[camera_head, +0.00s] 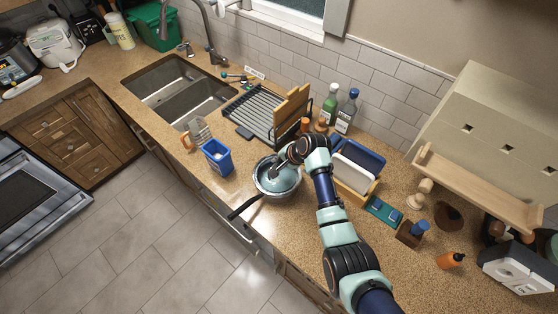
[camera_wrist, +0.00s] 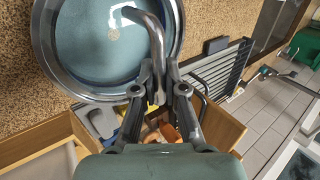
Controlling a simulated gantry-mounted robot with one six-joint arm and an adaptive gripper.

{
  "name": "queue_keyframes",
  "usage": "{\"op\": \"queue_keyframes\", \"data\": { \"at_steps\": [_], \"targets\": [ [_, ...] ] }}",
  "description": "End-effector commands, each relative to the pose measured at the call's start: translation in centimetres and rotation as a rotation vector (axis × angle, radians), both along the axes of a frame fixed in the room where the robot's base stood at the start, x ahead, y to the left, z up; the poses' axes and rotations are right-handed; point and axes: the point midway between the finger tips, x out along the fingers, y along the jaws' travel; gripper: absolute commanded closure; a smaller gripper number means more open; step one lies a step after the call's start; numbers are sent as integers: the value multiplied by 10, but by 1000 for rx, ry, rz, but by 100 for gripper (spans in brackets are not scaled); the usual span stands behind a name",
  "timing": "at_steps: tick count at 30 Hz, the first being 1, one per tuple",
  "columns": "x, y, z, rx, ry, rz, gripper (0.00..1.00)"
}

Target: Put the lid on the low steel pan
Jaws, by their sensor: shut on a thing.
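The lid, bluish glass with a steel rim, is in the middle of the head view (camera_head: 272,183) and fills the upper left of the wrist view (camera_wrist: 90,45). My gripper (camera_head: 283,164) is shut on the lid's curved metal handle, and its fingers (camera_wrist: 159,82) show in the wrist view. The low steel pan (camera_head: 258,189) stands near the counter's front edge, its dark handle pointing down-left past the edge. The lid appears over the pan and hides its inside. I cannot tell whether the lid touches the rim.
A blue container (camera_head: 217,158) stands left of the pan. A dish rack (camera_head: 262,112) is behind it, with bottles (camera_head: 346,112) farther back. A wooden holder with trays (camera_head: 359,158) is close behind my arm. The sink (camera_head: 180,90) lies farther left.

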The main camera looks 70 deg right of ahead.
Motion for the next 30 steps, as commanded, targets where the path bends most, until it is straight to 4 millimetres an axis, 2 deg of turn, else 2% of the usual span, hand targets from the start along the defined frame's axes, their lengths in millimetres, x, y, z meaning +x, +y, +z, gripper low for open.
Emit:
{"op": "queue_keyframes", "data": {
  "at_steps": [12,13,17,18,26,30],
  "targets": [
    [0,0,-11,1,0,1,100],
    [0,0,-10,0,0,0,85],
    [0,0,-10,0,0,0,63],
    [0,0,-10,0,0,0,60],
    [-1,0,-10,0,1,0,60],
    [-8,2,1,-2,-2,-2,60]
  ]
}}
